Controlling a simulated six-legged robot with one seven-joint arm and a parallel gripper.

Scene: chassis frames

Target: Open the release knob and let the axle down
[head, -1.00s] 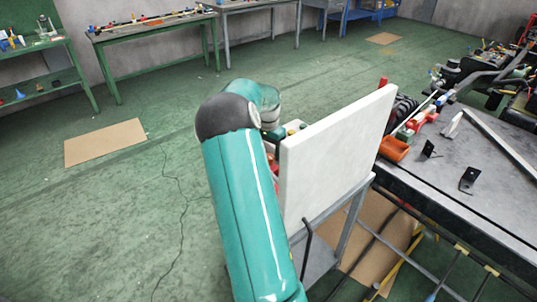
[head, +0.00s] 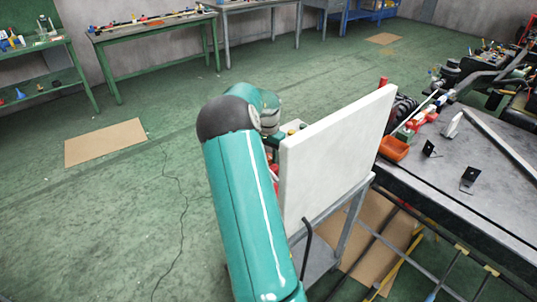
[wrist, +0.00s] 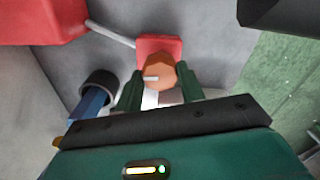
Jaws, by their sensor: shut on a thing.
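In the wrist view my gripper (wrist: 160,92) has its two green fingers closed on either side of an orange knob (wrist: 160,71). The knob sits in front of a red block (wrist: 158,46), with a short pale mark or pin on its left side. A grey rod runs from the red block up to the left. In the head view my arm hides the gripper and the knob behind a white upright panel (head: 335,160). I cannot make out the axle for certain in either view.
A blue part with a black cap (wrist: 95,95) stands close to the left of my gripper. A large red part (wrist: 40,18) fills the upper left.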

